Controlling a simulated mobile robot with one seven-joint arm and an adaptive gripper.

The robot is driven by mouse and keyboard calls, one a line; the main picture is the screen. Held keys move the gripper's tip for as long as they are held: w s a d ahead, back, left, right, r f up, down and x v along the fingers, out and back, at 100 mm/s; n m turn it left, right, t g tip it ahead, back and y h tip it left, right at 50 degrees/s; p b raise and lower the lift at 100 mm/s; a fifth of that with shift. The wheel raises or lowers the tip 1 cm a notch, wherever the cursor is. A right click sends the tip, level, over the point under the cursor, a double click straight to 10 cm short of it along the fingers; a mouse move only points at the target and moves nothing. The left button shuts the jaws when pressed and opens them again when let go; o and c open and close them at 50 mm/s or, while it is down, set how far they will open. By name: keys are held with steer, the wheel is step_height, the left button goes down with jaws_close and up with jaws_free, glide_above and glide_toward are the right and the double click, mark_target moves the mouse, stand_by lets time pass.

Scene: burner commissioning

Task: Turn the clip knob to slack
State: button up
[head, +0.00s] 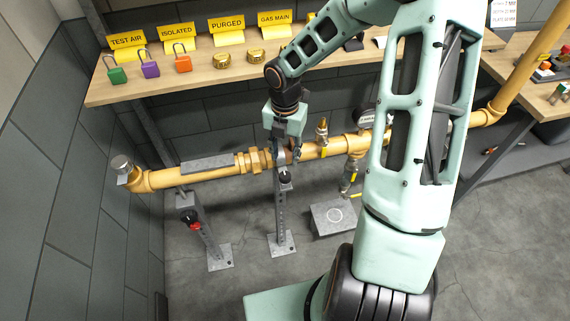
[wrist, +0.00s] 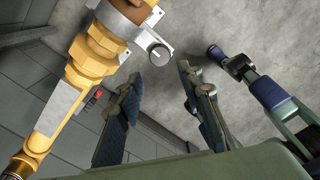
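The clip (wrist: 128,18) is a grey metal band around the yellow pipe. Its small round knob (wrist: 158,52), with a dark face and light mark, sticks out from the clip in the wrist view. My gripper (wrist: 160,77) is open, with its two dark fingers apart and nothing clearly between them. The knob appears just beyond the fingertips, nearer the left finger; contact is not visible. In the head view my gripper (head: 291,148) points down at the pipe beside the clip (head: 280,158).
The yellow pipe (head: 205,175) runs below a wooden shelf (head: 130,92) with padlocks and yellow signs. A grey stand (head: 281,220) rises under the clip. Another stand with a red part (head: 190,217) is left. A grey block (head: 333,217) sits on the floor right.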

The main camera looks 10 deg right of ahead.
step_height(320, 180, up, 2)
steer(key=shift+r, duration=0.25)
stand_by(0.4)
